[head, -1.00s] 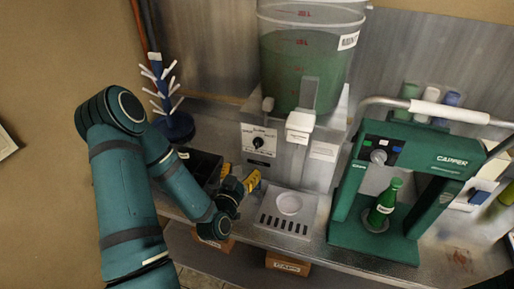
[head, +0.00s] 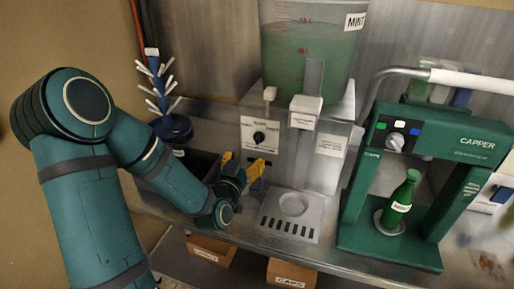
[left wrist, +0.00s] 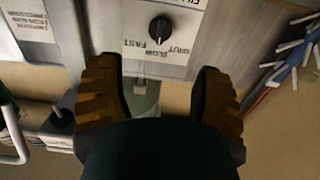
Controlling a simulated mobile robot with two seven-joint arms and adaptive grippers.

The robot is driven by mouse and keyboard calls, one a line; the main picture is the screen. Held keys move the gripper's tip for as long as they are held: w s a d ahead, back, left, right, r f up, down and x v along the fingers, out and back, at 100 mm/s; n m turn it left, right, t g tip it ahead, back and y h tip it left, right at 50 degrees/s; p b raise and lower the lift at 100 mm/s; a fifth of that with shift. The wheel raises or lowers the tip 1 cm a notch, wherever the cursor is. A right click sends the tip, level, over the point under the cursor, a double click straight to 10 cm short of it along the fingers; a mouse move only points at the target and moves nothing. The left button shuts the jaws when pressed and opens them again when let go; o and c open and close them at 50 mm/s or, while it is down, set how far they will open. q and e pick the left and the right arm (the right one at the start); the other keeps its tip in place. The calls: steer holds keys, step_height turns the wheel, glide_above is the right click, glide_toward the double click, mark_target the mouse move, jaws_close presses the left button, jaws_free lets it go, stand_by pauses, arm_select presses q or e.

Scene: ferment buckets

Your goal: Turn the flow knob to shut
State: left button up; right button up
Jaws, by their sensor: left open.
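The flow knob (head: 259,138) is a small black dial on the white label plate (head: 247,131) of the steel filler. In the left wrist view the knob (left wrist: 159,28) appears above my fingers, with FAST, SLOW and SHUT printed around it. My right gripper is not in view.
A clear bucket of green liquid (head: 290,60) stands above the filler's white tap (head: 305,108) and drip tray (head: 293,206). A green capper (head: 455,140) holding a green bottle (head: 402,200) is at right. A blue drying rack (head: 160,85) stands left. A dark bin sits behind my left arm.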

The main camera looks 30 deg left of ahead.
mark_target(257, 139)
arm_select(q)
steer(key=x, duration=1.1)
steer(key=shift+r+p, duration=0.1)
steer(key=shift+p, duration=0.25)
jaws_close()
steer(key=shift+s, duration=0.1)
steer(key=shift+r, duration=0.1)
